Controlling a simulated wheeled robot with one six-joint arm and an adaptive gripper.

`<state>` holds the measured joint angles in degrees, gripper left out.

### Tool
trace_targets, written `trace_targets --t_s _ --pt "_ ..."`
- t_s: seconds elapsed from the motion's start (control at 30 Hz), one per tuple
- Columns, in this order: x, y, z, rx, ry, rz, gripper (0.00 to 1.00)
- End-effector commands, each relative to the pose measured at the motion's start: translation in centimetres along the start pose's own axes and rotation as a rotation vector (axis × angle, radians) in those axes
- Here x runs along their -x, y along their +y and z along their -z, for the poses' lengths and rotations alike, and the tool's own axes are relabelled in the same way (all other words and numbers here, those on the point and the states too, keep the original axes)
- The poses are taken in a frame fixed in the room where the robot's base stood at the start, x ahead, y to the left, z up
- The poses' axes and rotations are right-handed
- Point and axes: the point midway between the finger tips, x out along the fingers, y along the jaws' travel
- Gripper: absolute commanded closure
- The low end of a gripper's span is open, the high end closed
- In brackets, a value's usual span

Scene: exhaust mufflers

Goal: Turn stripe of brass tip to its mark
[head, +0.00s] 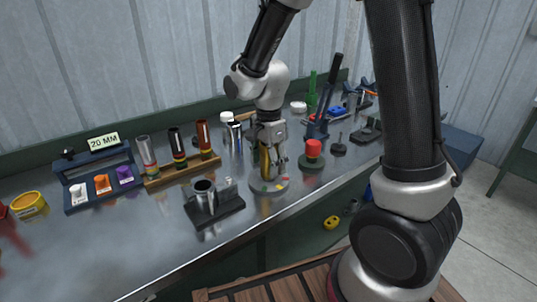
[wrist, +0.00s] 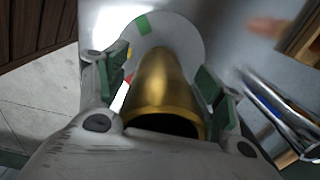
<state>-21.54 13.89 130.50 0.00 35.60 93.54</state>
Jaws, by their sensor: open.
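The brass tip (head: 264,163) stands upright on a round grey base (head: 268,188) near the bench's front edge. In the wrist view the brass tip (wrist: 166,82) is a gold tube with a dark open end towards me. My gripper (head: 271,158) is over it from above. In the wrist view my gripper (wrist: 163,80) is open, its green-padded fingers on either side of the tube with gaps visible. The round base (wrist: 185,30) carries a green mark (wrist: 144,23) at its far rim and a red patch by the left finger. I cannot make out a stripe on the tube.
A holder with a steel cup (head: 205,198) stands left of the base, and a red-topped piece (head: 313,150) stands close on the right. A wooden rack (head: 183,170) of tubes is behind left.

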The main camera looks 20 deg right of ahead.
Motion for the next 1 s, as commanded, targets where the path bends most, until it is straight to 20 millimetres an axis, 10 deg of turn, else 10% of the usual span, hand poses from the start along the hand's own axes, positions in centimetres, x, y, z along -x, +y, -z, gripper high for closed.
trace_targets --t_s 0.2,0.47,1.0 --pt "-0.04 0.00 0.00 0.000 0.000 0.000 0.32" --pt "-0.02 -0.01 0.00 0.000 0.000 0.000 0.76" --pt "0.01 -0.03 0.01 0.327 0.000 0.001 0.77"
